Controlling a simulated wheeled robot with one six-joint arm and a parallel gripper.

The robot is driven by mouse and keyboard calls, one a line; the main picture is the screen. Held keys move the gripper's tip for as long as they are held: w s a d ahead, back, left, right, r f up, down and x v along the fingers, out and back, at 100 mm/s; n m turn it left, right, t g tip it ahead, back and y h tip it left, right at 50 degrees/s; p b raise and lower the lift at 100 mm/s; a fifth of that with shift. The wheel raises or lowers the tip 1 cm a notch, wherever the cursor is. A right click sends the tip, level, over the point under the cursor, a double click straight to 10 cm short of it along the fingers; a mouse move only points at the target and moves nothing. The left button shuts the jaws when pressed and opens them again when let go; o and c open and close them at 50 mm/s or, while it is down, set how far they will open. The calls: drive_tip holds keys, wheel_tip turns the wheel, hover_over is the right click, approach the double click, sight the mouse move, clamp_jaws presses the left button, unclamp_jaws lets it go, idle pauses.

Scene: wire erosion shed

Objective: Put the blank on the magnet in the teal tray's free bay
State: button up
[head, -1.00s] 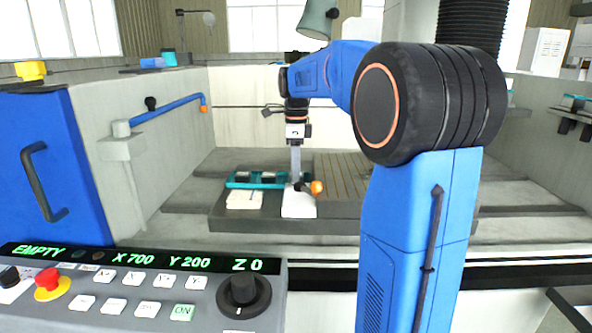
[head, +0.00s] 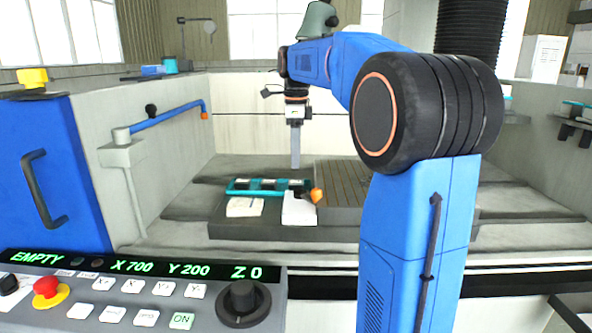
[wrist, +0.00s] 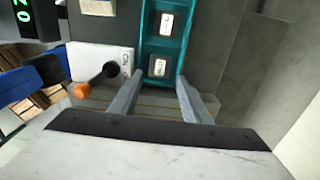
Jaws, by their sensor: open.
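The teal tray (head: 233,193) lies on the dark machine bed in the head view, its bays holding pale blanks. The wrist view shows the tray (wrist: 186,42) with one silver blank (wrist: 165,23) and another blank (wrist: 158,66) in the end bay nearest my fingers. The white magnet block (head: 299,210) stands in front of the tray's right end. Its top (wrist: 88,58) looks bare in the wrist view, with a black lever and orange knob. My gripper (head: 295,166) is open and empty, pointing down above the tray's right end.
A second white block (head: 244,207) sits left of the magnet, in front of the tray. A slotted bed plate (head: 345,185) lies to the right. A blue pipe (head: 168,115) and pale tank walls border the work area. The control panel (head: 140,300) is at the front.

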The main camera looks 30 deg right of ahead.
drive_tip(key=shift+r, duration=2.45)
